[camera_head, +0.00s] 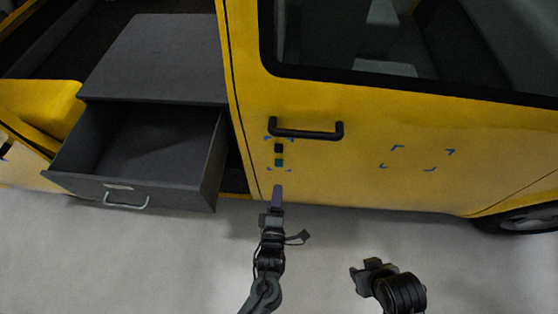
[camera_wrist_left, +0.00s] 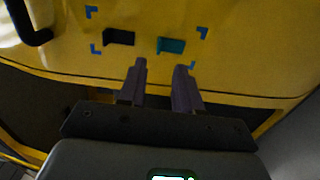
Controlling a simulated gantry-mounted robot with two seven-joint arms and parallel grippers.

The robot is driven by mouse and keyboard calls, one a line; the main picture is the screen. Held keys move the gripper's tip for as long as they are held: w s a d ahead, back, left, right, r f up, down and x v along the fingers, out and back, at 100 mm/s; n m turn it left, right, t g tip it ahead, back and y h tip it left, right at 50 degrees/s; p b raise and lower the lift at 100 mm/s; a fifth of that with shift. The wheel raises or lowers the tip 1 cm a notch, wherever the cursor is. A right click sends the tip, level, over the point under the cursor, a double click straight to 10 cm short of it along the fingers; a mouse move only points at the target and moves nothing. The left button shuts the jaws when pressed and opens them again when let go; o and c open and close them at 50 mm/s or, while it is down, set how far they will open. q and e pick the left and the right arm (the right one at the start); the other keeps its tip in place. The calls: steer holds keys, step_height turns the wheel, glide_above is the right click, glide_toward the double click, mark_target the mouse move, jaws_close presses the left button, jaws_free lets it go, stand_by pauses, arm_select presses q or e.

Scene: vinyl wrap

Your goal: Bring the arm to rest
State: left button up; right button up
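My left gripper (camera_head: 277,193) is in front of the lower part of the yellow door, below a small black block (camera_head: 278,148) and a small teal block (camera_head: 279,162). In the left wrist view its two fingers (camera_wrist_left: 161,68) stand apart with nothing between them. There the black block (camera_wrist_left: 119,37) and the teal block (camera_wrist_left: 171,45) lie beyond the fingertips, on the door inside blue corner marks. My right gripper (camera_head: 362,275) is low at right of centre, over the pale floor, away from the vehicle. Its finger gap is not clear.
The yellow door (camera_head: 370,150) has a black handle (camera_head: 306,131) and a second set of blue corner marks (camera_head: 418,158). A grey drawer (camera_head: 135,160) with a metal handle (camera_head: 125,202) stands pulled out at left. The floor (camera_head: 480,275) at lower right is clear.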

arm_select(q)
steer(key=s+a+r+m+g+y+p, duration=0.15)
steer(key=s+a, duration=0.25)
steer(key=a, duration=0.4)
steer(key=s+a+m+g+p, duration=0.1)
steer(key=s+a+m+g, duration=0.2)
steer(key=a, duration=0.5)
steer(key=s+a+r+m+g, duration=0.25)
steer(key=s+m+g, duration=0.25)
steer(key=s+m, duration=0.25)
steer(key=s+a+r+m+g, duration=0.25)
steer(key=s+m+g, duration=0.25)
steer(key=s+m, duration=0.25)
step_height(320, 180, up, 38)
steer(key=p, duration=3.8)
steer(key=shift+a+f+n+p, duration=0.2)
steer(key=shift+a+n+p, duration=0.15)
steer(key=shift+s+a, duration=0.1)
